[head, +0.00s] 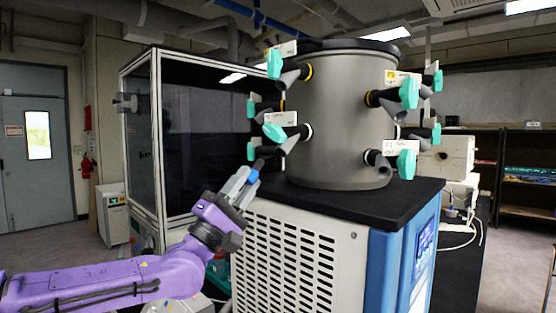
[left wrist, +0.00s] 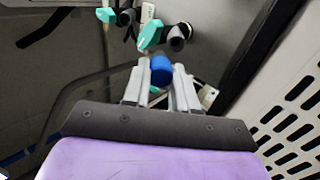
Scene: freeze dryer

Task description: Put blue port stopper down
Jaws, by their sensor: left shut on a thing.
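The blue port stopper (left wrist: 161,70) is between the fingertips of my left gripper (left wrist: 160,80) in the left wrist view. In the head view my left gripper (head: 243,178) is shut on it, in front of the freeze dryer's left side and level with its black top. The stopper is small and partly hidden by the fingers there. The freeze dryer's drum (head: 345,120) stands on the black top and carries several ports with teal valve handles (head: 274,133). An open dark port (left wrist: 178,38) shows just beyond the stopper in the left wrist view. My right gripper is not in view.
The freeze dryer's white vented panel (head: 290,262) is right beside my left gripper. The black top (head: 400,203) has bare room at its front. A dark glass cabinet (head: 205,130) stands behind on the left.

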